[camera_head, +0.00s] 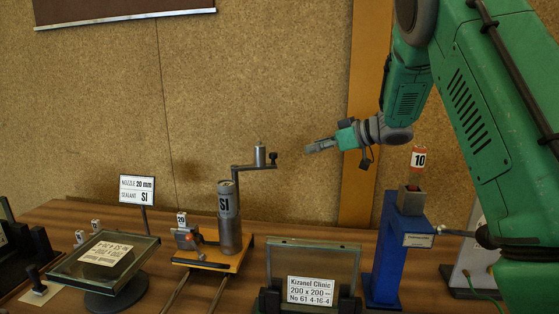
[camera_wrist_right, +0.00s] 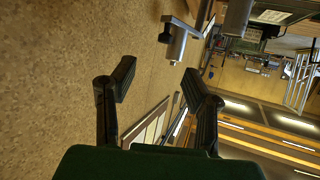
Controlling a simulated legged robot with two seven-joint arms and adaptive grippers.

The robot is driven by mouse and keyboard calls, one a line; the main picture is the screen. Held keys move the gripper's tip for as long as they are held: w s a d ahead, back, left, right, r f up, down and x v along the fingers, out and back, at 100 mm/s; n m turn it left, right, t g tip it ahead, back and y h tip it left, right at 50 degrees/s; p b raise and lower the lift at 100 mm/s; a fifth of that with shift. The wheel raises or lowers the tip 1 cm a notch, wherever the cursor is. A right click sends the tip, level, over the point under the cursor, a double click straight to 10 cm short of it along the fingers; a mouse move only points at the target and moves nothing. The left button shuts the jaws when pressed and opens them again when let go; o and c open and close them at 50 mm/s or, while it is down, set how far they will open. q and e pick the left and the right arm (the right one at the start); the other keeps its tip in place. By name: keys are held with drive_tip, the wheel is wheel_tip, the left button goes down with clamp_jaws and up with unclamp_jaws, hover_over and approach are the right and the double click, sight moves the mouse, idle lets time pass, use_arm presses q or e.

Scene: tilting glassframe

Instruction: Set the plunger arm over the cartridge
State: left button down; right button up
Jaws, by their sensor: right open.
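The cartridge (camera_head: 229,218) is a grey upright cylinder marked SI, standing on an orange-edged wooden carriage. The plunger arm (camera_head: 250,167) is a dark horizontal bar on a post by the cartridge top. It points right, with its grey plunger cylinder (camera_head: 260,155) and black knob (camera_head: 273,157) to the right of the cartridge, not above it. My right gripper (camera_head: 312,147) is open and empty, right of the knob and apart from it. In the right wrist view the plunger arm (camera_wrist_right: 180,24) shows beyond the open fingers (camera_wrist_right: 160,82). My left gripper is not in view.
A glass frame (camera_head: 312,262) with a clinic label stands at front right. A blue stand (camera_head: 385,255) with a block marked 10 is right of it. A tilted glass plate (camera_head: 75,270) is at left. A sign (camera_head: 137,189) reads nozzle 20 mm, sealant SI. The wall is behind.

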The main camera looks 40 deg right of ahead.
sight(276, 155)
drive_tip(key=x, duration=0.3)
drive_tip(key=a+x, duration=0.1)
drive_tip(key=x, duration=0.7)
drive_tip(key=shift+w+a+r, duration=0.1)
drive_tip(key=shift+a+r, duration=0.15)
drive_tip(key=shift+a, duration=0.15)
drive_tip(key=shift+w+d+f, duration=0.6)
drive_tip(key=shift+w+d, duration=0.05)
drive_tip(key=shift+a+r, duration=0.3)
drive_tip(key=shift+a, duration=0.3)
clamp_jaws()
